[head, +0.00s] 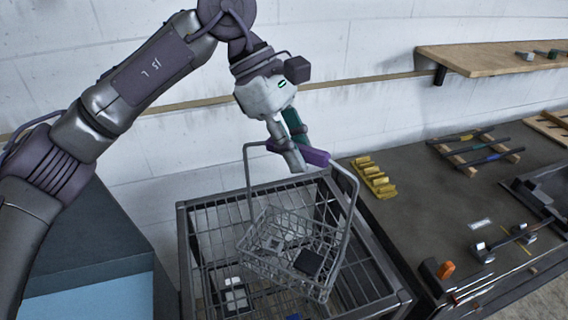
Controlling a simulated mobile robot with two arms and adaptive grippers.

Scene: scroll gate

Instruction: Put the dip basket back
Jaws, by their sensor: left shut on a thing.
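The dip basket (290,262) is a grey wire basket with a tall bail handle, in the lower middle of the head view. A purple grip (312,156) sits on the top bar of its handle. My left gripper (290,152) is shut on the handle at this grip, from above. The basket hangs upright or slightly tilted over a dark-framed wire cage (185,235); I cannot tell whether it touches the cage. A small light part (272,243) and a black block (308,262) lie in the basket. My right gripper is not in view.
A dark workbench (400,215) stands to the right with a yellow stepped holder (373,178), a rack of tools (475,148) and an orange knob (445,269). A wooden shelf (480,62) is on the wall. A blue-topped tank (85,292) stands at the left.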

